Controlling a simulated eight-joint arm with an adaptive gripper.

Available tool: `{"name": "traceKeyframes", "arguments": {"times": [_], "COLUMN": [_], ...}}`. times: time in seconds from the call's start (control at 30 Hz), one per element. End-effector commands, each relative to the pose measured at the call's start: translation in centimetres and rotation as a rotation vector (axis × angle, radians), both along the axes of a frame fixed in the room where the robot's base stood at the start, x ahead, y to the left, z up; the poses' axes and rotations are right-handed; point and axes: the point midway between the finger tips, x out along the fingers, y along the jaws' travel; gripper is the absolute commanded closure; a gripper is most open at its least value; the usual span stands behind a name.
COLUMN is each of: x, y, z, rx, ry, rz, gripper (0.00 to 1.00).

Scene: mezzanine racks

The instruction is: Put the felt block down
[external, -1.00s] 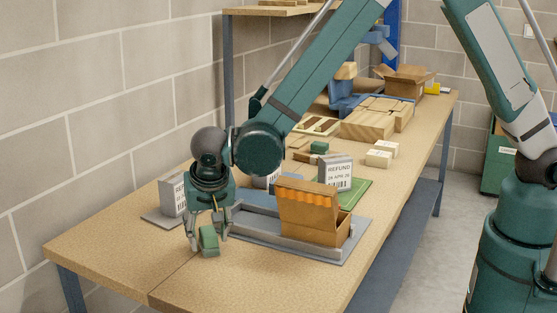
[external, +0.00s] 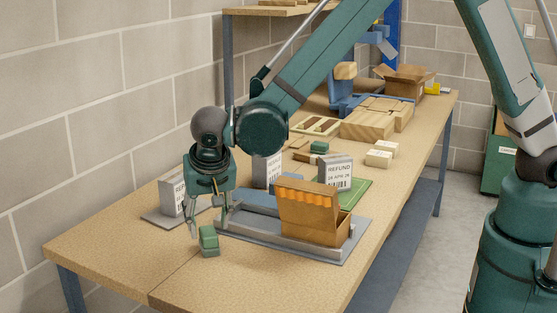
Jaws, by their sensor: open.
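The felt block (external: 209,241), small and green with a paler base, stands on the bare wooden table in front of the grey tray's left end. My gripper (external: 208,228) is open and empty, with its fingers pointing down just above and behind the block. The fingers appear apart from the block, though one finger's tip lies close to its left side in the picture.
A grey tray (external: 328,257) with an open orange-brown box (external: 309,213) stands right of the block. Refund-labelled grey blocks (external: 336,173) stand behind it. Wooden pieces (external: 367,124) lie farther back. The table's front left (external: 120,255) is clear.

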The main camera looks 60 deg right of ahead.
Motion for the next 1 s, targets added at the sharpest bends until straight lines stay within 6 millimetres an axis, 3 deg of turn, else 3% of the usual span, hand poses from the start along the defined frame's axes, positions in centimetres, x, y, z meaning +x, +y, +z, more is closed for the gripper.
{"name": "traceKeyframes", "arguments": {"times": [0.5, 1.0], "x": [-1.7, -2.0], "y": [1.7, 1.9], "z": [5.8, 6.6], "rx": [0.0, 0.0], "ry": [0.0, 0.0], "rz": [0.0, 0.0], "gripper": [0.58, 0.58]}}
